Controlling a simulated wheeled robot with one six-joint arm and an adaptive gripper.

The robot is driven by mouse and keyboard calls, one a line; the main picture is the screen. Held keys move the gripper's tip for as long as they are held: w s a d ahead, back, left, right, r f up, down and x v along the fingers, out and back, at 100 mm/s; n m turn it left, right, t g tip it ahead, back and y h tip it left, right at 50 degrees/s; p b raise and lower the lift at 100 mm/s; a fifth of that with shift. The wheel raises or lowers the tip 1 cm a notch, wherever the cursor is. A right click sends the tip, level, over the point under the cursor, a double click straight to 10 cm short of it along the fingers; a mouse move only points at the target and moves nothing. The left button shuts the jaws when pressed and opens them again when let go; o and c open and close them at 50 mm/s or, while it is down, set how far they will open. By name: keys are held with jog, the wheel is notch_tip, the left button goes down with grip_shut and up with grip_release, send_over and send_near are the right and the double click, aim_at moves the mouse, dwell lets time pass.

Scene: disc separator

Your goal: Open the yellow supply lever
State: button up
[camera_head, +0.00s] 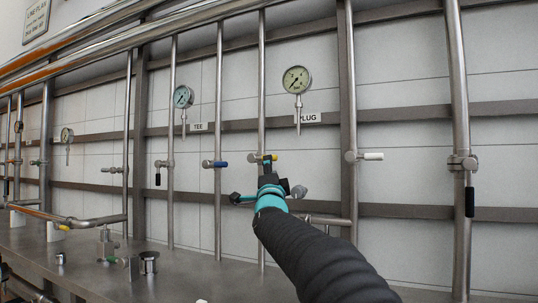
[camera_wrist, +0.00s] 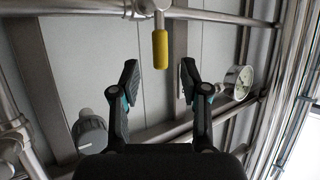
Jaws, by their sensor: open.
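The yellow supply lever (camera_head: 271,157) is a short yellow handle on a valve on a vertical steel pipe, just above my gripper in the head view, where my gripper partly hides the valve. In the wrist view the yellow lever (camera_wrist: 160,49) hangs from the valve body, its free end between the fingertips. My gripper (camera_wrist: 160,68) is open, with a visible gap on each side of the lever. In the head view my gripper (camera_head: 268,178) is at the end of my arm, close under the lever.
A blue lever (camera_head: 220,165) is on the pipe to the left, and a white lever (camera_head: 373,156) is to the right. Black levers (camera_head: 469,202) hang on other pipes. A round gauge (camera_head: 297,80) and a PLUG sign (camera_head: 309,118) are above. A steel bench (camera_head: 190,275) lies below.

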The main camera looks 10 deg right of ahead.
aim_at(262, 158)
jog(key=shift+p+x, duration=1.05)
jog(key=shift+x, duration=2.05)
jog(key=shift+c, duration=0.3)
grip_shut()
